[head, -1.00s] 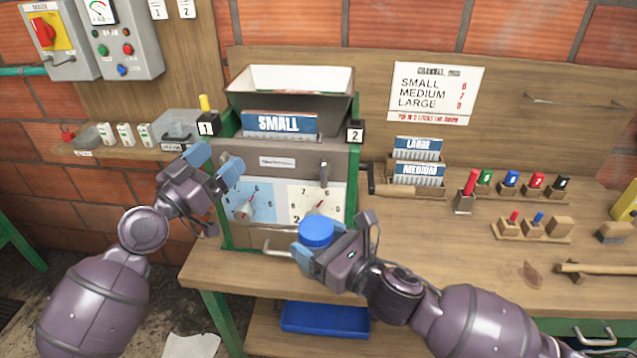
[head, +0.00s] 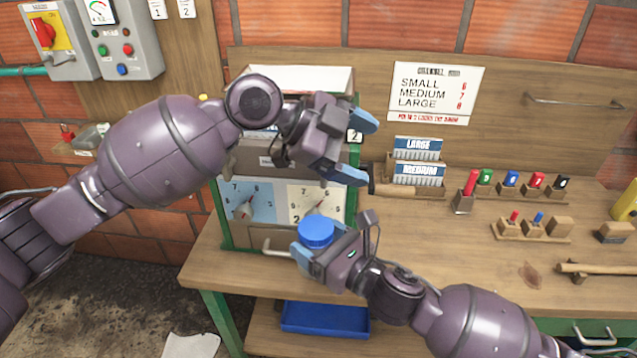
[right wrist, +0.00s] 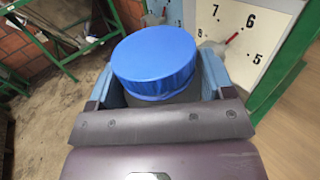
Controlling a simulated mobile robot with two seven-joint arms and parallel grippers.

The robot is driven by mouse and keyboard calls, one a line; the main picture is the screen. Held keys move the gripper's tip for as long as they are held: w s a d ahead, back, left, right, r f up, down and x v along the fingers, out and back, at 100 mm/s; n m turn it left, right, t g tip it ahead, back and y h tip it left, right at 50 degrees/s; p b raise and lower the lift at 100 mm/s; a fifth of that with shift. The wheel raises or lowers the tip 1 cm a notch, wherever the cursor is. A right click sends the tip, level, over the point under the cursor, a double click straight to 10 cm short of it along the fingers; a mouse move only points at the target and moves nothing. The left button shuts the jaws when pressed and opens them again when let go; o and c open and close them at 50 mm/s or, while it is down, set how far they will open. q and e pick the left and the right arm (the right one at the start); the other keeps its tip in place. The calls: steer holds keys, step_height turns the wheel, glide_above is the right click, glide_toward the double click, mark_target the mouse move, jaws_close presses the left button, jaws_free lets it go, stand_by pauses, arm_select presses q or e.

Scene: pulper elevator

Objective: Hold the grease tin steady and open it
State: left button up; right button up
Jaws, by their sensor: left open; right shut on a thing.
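The grease tin (head: 316,232) has a blue lid, which is on, and a grey body below it. It stands upright in the jaws of my right gripper (head: 317,250), in front of the machine's dials. In the right wrist view the blue lid (right wrist: 155,62) fills the middle, with a blue finger on either side of the tin. My left gripper (head: 362,150) is open and empty. It is above and to the right of the tin, in front of the machine's right edge, with its fingers pointing right. Most of the tin's body is hidden by my right gripper.
The machine (head: 228,232) with dials and a hopper stands behind the tin, partly covered by my left arm. Card boxes, colored pegs (head: 510,180) and wooden blocks stand on the bench (head: 450,235) to the right. A blue tray (head: 325,318) sits on the lower shelf.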

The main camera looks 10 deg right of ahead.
arm_select(q)
step_height(320, 180, down, 3)
steer(key=s+m+y, duration=0.2)
steer(key=y, duration=0.3)
steer(key=m+y, duration=0.2)
steer(key=y, duration=0.4)
glide_above(320, 225)
steer(key=d, duration=0.1)
steer(key=shift+s+d+f+t, duration=0.1)
steer(key=shift+s+f+t, duration=0.1)
steer(key=shift+f, duration=0.35)
steer(key=shift+s+f+t, duration=0.1)
steer(key=shift+s+f, duration=0.05)
steer(key=shift+f, duration=0.4)
steer(key=shift+w+a+y, duration=0.15)
steer(key=shift+a+y, duration=0.35)
steer(key=shift+a, duration=0.15)
steer(key=shift+a+f, duration=0.1)
steer(key=shift+f, duration=3.9)
steer(key=c, duration=0.9)
steer(key=n, duration=0.5)
steer(key=shift+w+r+n, duration=0.1)
steer(key=shift+w+n, duration=0.05)
steer(key=shift+n, duration=0.25)
steer(key=shift+c, duration=0.2)
